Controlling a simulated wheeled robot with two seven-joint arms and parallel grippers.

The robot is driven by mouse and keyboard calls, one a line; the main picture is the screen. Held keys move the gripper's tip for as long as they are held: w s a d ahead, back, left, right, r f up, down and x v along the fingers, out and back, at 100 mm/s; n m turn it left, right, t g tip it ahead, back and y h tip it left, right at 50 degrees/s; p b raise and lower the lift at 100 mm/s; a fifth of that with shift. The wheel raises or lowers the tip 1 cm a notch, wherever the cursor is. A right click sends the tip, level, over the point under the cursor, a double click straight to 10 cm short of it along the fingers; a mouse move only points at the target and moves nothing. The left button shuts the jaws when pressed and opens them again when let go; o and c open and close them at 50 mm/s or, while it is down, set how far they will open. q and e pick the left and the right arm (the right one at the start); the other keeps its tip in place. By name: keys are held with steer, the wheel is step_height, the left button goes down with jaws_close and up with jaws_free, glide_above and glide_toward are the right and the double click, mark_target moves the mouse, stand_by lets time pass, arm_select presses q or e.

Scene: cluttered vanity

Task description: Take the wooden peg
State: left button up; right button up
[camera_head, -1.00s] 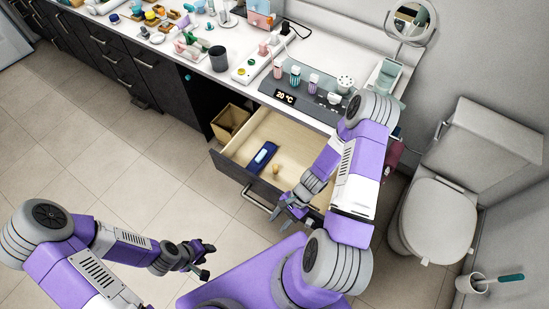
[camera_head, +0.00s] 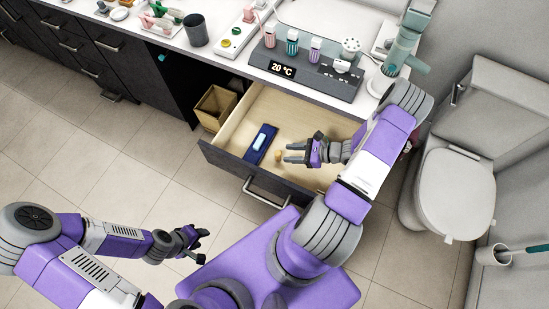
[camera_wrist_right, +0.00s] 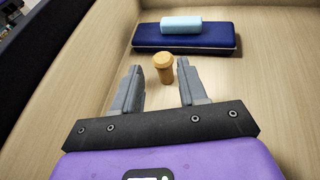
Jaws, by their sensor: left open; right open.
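The wooden peg (camera_head: 278,157) stands upright on the floor of the open drawer (camera_head: 303,124). In the right wrist view the peg (camera_wrist_right: 164,68) is a short tan piece with a wider round top. My right gripper (camera_head: 288,154) is inside the drawer, open and empty. Its fingertips (camera_wrist_right: 158,72) lie on either side of the peg's near end, apart from it, with the peg just between and ahead of the tips. My left gripper (camera_head: 203,245) is open and empty over the tiled floor, far from the drawer.
A dark blue case (camera_head: 260,144) with a light blue block (camera_wrist_right: 181,24) on it lies beyond the peg in the wrist view. The drawer's front wall (camera_head: 240,174) and handle stand close to my right arm. A wooden bin (camera_head: 214,108) sits left of the drawer.

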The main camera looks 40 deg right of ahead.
mark_target(281, 154)
steer(key=shift+s+f+b, duration=0.15)
steer(key=shift+f+b, duration=0.15)
steer(key=shift+f, duration=0.5)
steer(key=b+x, duration=0.2)
steer(key=x, duration=0.5)
steer(key=shift+w+f, duration=0.2)
steer(key=shift+w, duration=0.2)
steer(key=shift+c, duration=0.3)
steer(key=c, duration=0.6)
